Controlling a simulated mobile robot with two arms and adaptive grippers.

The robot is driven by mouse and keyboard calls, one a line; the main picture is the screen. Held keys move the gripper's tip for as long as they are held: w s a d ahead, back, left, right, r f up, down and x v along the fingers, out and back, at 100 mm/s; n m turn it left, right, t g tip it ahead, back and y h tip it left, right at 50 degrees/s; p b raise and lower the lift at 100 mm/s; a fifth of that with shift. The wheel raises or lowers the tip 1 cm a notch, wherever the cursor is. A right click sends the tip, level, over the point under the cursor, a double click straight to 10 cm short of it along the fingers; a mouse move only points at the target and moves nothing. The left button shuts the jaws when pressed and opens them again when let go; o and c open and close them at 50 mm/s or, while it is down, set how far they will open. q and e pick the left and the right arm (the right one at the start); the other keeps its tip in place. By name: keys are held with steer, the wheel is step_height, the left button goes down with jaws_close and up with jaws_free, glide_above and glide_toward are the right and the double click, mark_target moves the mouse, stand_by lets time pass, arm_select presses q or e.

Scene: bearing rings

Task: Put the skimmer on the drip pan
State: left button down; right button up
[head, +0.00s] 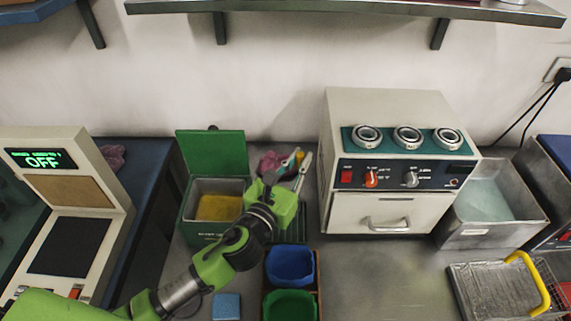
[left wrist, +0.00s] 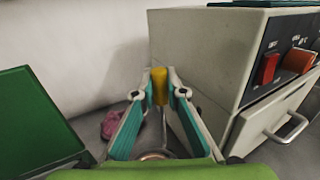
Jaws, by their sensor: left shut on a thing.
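My left gripper (head: 297,160) is over the counter between the green bin and the white machine. In the left wrist view its fingers (left wrist: 159,82) are closed on a yellow handle, which I take to be the skimmer (left wrist: 159,90). A thin metal rod runs down from the handle to a round metal part, partly hidden by the gripper body. In the head view the skimmer is mostly hidden by the gripper. A shallow metal tray with a wire mesh, probably the drip pan (head: 488,292), lies at the lower right. My right gripper is not in view.
The green bin (head: 187,227) with its raised lid stands left of the gripper. The white machine (head: 350,215) stands close on the right. Blue (head: 289,268) and green (head: 290,304) containers are in front. A metal basin (head: 480,236) and a curved yellow handle (head: 536,280) are at right.

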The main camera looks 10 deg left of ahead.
arm_select(q)
steer(key=shift+w+d+f, duration=0.25)
steer(key=shift+d+f, duration=0.05)
steer(key=shift+f, duration=0.15)
steer(key=shift+f+b, duration=0.3)
steer(key=shift+b, duration=0.2)
step_height(320, 180, down, 5)
steer(key=b, duration=0.5)
steer(key=shift+f, duration=0.25)
steer(key=c, duration=2)
jaws_free()
